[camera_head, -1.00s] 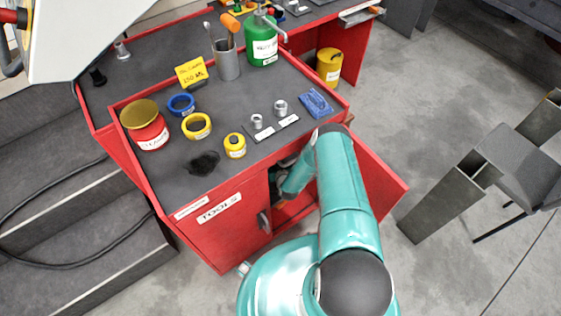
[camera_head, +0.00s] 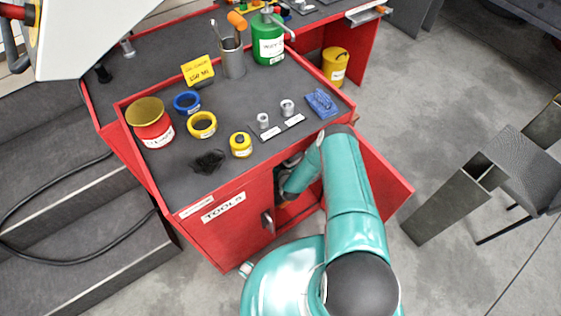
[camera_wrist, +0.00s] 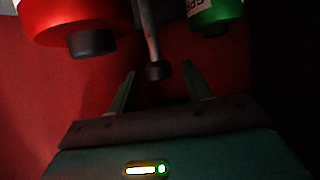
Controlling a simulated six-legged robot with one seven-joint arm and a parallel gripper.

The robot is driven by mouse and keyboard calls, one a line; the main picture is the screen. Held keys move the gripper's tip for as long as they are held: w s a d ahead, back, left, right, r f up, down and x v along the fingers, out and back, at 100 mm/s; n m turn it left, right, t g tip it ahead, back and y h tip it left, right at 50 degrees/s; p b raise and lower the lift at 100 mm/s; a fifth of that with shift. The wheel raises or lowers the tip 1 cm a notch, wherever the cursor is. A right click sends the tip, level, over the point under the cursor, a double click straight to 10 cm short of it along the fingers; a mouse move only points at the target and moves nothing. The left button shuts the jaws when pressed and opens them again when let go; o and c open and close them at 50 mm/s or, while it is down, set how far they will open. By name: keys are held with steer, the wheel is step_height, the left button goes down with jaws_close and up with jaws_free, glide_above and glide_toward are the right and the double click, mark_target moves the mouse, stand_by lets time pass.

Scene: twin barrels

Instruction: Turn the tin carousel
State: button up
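In the wrist view, part of the tin carousel shows inside a dark red space. A red tin (camera_wrist: 72,18) with a black knob-like end is at upper left, and a green tin (camera_wrist: 214,14) with a white label is at upper right. A grey rod (camera_wrist: 148,32) with a black end stands between them. My gripper (camera_wrist: 159,70) is open, its two fingers apart and pointing toward the rod's black end. Whether it touches the rod, I cannot tell. In the head view my arm reaches into the open red cabinet (camera_head: 225,236), and the carousel and fingertips are hidden.
The open cabinet door (camera_head: 378,180) stands right of my arm.

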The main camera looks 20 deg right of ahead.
steer(key=shift+s, duration=0.1)
steer(key=v, duration=1.3)
steer(key=shift+s+r, duration=0.25)
steer(key=shift+s, duration=0.1)
